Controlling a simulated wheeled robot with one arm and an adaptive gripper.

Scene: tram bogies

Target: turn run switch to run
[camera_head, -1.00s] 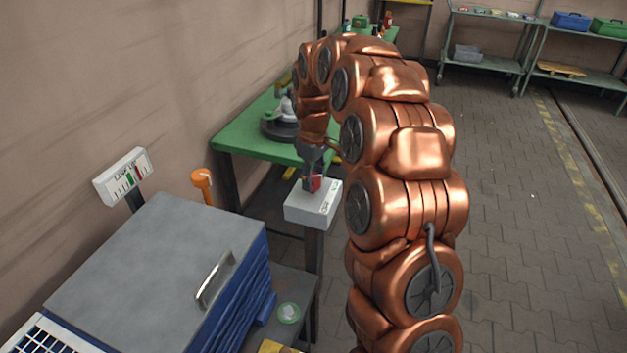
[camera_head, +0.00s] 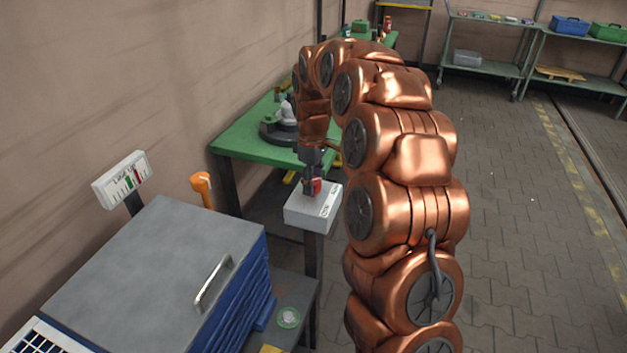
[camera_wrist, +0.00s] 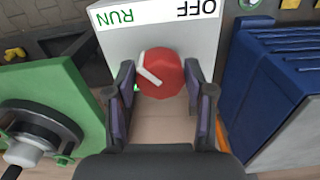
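The run switch is a red round knob (camera_wrist: 161,78) with a white pointer line, on a light grey box (camera_head: 313,205). In the wrist view the box appears upside down, with green RUN at left and black OFF at right. The pointer slants to the upper left, toward RUN. A small green light (camera_wrist: 136,88) shows beside the knob. My gripper (camera_wrist: 160,75) is open, with one finger on each side of the knob and narrow gaps between. In the head view my gripper (camera_head: 312,176) points down at the knob; contact cannot be told.
A blue cabinet with a grey lid (camera_head: 160,275) stands at front left, with a gauge sign (camera_head: 124,179) behind it. An orange post (camera_head: 201,183) stands near the wall. A green table (camera_head: 240,140) lies behind the box. The floor at right is clear.

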